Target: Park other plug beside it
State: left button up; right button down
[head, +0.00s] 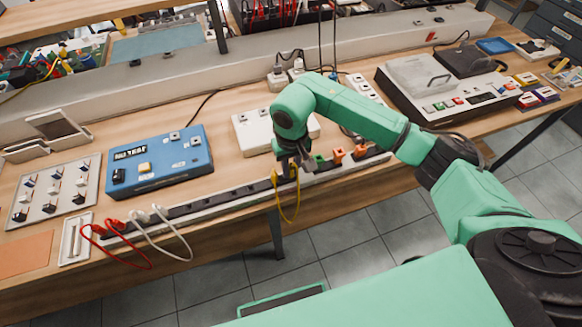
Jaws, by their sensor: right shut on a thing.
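A long dark socket rail (232,194) runs along the table's front edge. A yellow lead (291,215) hangs in a loop below the rail, its two ends close together under my right gripper. My right gripper (289,170) points down at the rail and is shut on a yellow plug, which its fingers mostly hide. I cannot tell whether either yellow plug is seated. Red plugs (111,227) and white plugs (150,214) sit at the rail's left part with looped leads. A green plug (319,160) and orange plugs (338,156) stand just right of the gripper. My left gripper is out of view.
A blue tester box (160,161), a grey switch panel (55,190) and a small white tray (75,238) lie at left. A white box (255,131) is behind my gripper. A large grey device (420,80) stands at right. Floor (345,240) is open in front.

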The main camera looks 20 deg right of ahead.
jog(key=c, duration=0.7)
grip_release()
jog(key=shift+w+r, duration=0.1)
jog(key=shift+r, duration=0.45)
notch_tip(320, 180, up, 18)
jog(key=shift+s+r+p, duration=0.2)
jog(key=shift+s+p, duration=0.1)
jog(key=shift+p, duration=0.15)
